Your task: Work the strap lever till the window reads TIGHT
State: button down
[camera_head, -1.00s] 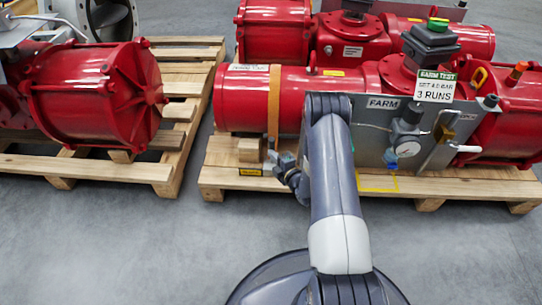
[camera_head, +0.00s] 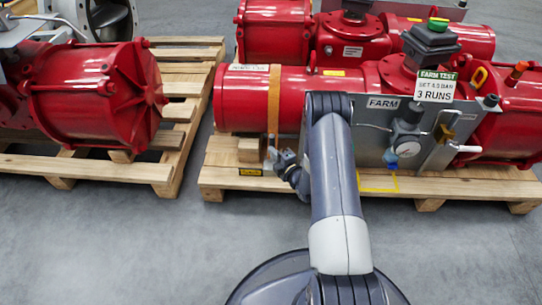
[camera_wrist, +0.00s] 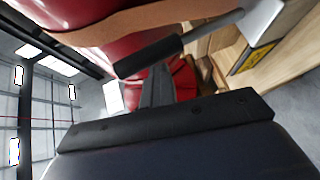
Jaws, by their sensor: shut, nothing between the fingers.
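The orange strap (camera_head: 274,98) runs down over the left end of the red cylinder and crosses the top of the wrist view (camera_wrist: 150,22). The strap lever has a dark grip (camera_wrist: 148,58) and a pale metal part (camera_wrist: 226,28). My gripper (camera_head: 277,158) is beside the strap's lower end, low in front of the cylinder. In the wrist view its dark fingers (camera_wrist: 158,84) are together and empty, with their tips close to the lever grip; contact cannot be told. A black and yellow label or window (camera_head: 250,172) sits at the pallet's front left; its text is unreadable.
The red actuator (camera_head: 246,112) rests on a wooden pallet (camera_head: 222,180). Another red unit (camera_head: 85,98) is on the left pallet. Grey floor is clear in front.

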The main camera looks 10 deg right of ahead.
jog(key=shift+w+d+r, duration=0.15)
jog(key=shift+w+r, duration=0.1)
jog(key=shift+w, duration=0.3)
jog(key=shift+w+d+r, duration=0.15)
jog(key=shift+w+r, duration=0.1)
jog(key=shift+w, duration=0.3)
dwell(0.9)
dwell(0.5)
jog(key=s+a+f+b, duration=0.1)
jog(key=s+a+f, duration=0.1)
jog(key=s, duration=0.4)
jog(key=shift+s+f+b, duration=0.35)
jog(key=shift+s+f, duration=0.05)
jog(key=shift+f, duration=0.05)
dwell(0.4)
jog(key=shift+a, duration=0.1)
jog(key=shift+s+a+f+b, duration=0.2)
jog(key=shift+s+a+f, duration=0.1)
jog(key=shift+s, duration=0.45)
jog(key=shift+s+a+f+b, duration=0.2)
jog(key=shift+s+f, duration=0.15)
jog(key=shift+s, duration=0.35)
jog(key=shift+s+a+f+b, duration=0.2)
jog(key=shift+s+a+f, duration=0.1)
jog(key=shift+s, duration=0.45)
jog(key=shift+w+d, duration=0.1)
